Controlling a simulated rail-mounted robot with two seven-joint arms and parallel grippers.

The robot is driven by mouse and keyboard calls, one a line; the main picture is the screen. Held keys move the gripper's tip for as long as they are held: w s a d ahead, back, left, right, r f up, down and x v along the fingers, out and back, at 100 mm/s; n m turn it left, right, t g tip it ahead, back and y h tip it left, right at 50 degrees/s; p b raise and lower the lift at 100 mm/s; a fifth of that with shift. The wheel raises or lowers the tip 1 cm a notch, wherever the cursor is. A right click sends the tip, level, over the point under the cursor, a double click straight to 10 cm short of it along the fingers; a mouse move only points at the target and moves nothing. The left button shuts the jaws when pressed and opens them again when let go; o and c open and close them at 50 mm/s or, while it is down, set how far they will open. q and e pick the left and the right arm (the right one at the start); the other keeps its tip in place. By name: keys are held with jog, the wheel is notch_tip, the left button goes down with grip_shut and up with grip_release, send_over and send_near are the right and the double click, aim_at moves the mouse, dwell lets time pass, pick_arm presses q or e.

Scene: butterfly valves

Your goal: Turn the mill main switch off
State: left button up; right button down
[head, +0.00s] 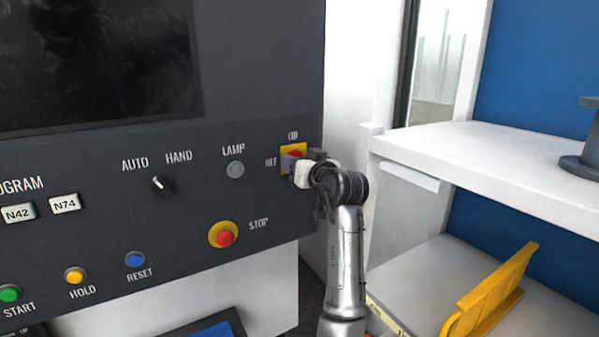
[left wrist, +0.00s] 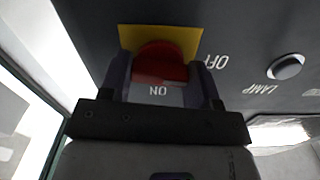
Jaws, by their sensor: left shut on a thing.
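The mill main switch is a red knob (head: 296,154) on a yellow plate at the right end of the dark control panel. ON is printed above it and OFF to its left. My left gripper (head: 291,163) reaches it from the right and covers part of it. In the left wrist view the red knob (left wrist: 160,63) sits between the two fingers of my left gripper (left wrist: 161,80), which is shut on it. The labels appear upside down there. The knob's exact pointing direction is hard to tell. My right gripper is not in view.
The panel also bears a LAMP button (head: 235,169), an AUTO/HAND selector (head: 161,185), a red STOP button (head: 224,237) and a blue RESET button (head: 135,259). White shelving (head: 470,150) with a yellow rack (head: 495,290) stands to the right of my arm.

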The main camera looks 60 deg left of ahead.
pick_arm(q)
jog(key=shift+n+b, duration=0.4)
jog(key=shift+n, duration=0.3)
jog(key=o, duration=0.9)
jog(key=shift+s+d+b, duration=0.15)
jog(key=shift+d+b, duration=1)
jog(key=shift+d, duration=5.8)
